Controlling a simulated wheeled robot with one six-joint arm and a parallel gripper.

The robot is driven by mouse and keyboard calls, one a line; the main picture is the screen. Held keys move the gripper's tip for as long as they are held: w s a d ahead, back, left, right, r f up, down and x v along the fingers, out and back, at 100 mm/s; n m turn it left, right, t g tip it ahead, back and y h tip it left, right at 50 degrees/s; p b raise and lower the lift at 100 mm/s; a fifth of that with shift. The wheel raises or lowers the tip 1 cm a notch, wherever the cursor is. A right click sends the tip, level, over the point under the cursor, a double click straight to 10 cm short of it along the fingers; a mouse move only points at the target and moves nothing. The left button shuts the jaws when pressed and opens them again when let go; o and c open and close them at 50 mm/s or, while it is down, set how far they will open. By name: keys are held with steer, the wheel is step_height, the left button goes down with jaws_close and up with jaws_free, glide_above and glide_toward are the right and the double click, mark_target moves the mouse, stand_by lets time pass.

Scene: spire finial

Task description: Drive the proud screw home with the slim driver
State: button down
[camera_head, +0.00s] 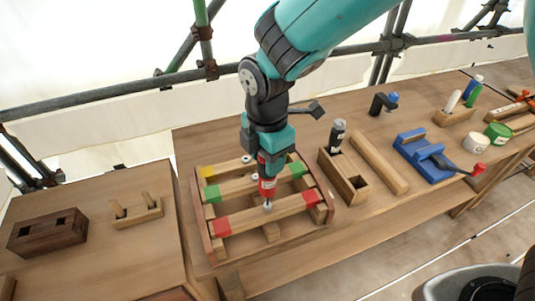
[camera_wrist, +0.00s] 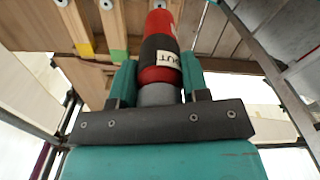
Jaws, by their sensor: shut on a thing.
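My gripper (camera_head: 268,160) is shut on a red and black driver (camera_head: 267,187), which points down over the wooden frame. In the wrist view the driver (camera_wrist: 160,60) sits between the teal fingers, with a white label ending in "UT" partly visible. A pale screw head (camera_head: 267,207) stands on the front slat (camera_head: 290,206) with red ends, right at the driver's lower end; I cannot tell whether they touch. Another screw head (camera_head: 247,158) shows on the back slat with a yellow end. The middle slat (camera_head: 235,189) has green ends and is partly hidden by my gripper.
A wooden holder (camera_head: 357,185) with a grey-black tool (camera_head: 338,132) stands right of the frame, beside a wooden bar (camera_head: 379,163). A blue vise-like fixture (camera_head: 425,158) is farther right. A dark block (camera_head: 47,234) and pegged block (camera_head: 137,213) sit left. Scaffold pipes run behind.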

steer(key=shift+f, duration=1.1)
stand_by(1.7)
steer(key=shift+r+p, duration=0.1)
steer(key=shift+p, duration=0.2)
step_height(320, 180, up, 7)
steer(key=p, duration=0.5)
steer(key=shift+p, duration=0.3)
stand_by(1.9)
